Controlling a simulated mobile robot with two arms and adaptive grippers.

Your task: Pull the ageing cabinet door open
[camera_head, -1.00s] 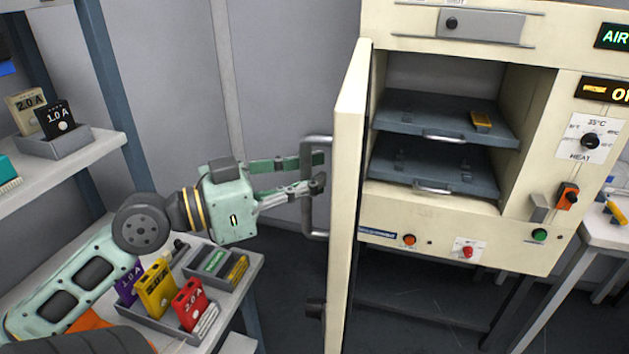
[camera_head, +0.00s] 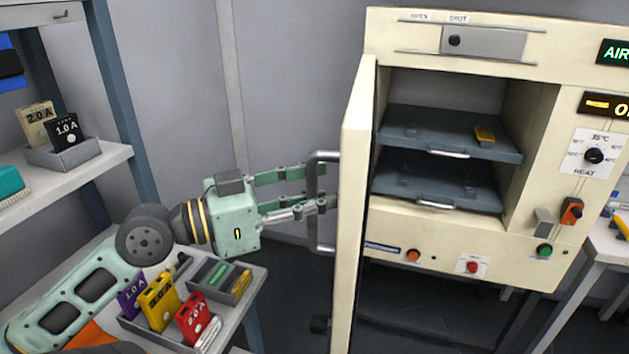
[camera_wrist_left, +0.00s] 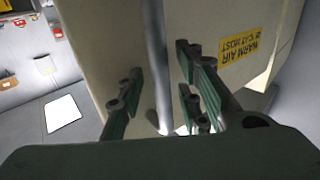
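The cream ageing cabinet (camera_head: 470,255) stands on the right in the head view. Its door (camera_head: 352,215) is swung wide open, seen nearly edge-on, with the shelves inside in plain sight. A grey bar handle (camera_head: 315,235) is on the door's left face. My left gripper (camera_head: 322,186) is at this handle, its fingers apart on either side of the bar. In the left wrist view, the handle bar (camera_wrist_left: 157,70) runs between the two fingers of my left gripper (camera_wrist_left: 160,64), with gaps showing beside it. My right gripper is not in view.
A side table with trays of coloured packs (camera_head: 160,300) stands below my left arm. A shelf rack (camera_head: 100,165) is at the left.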

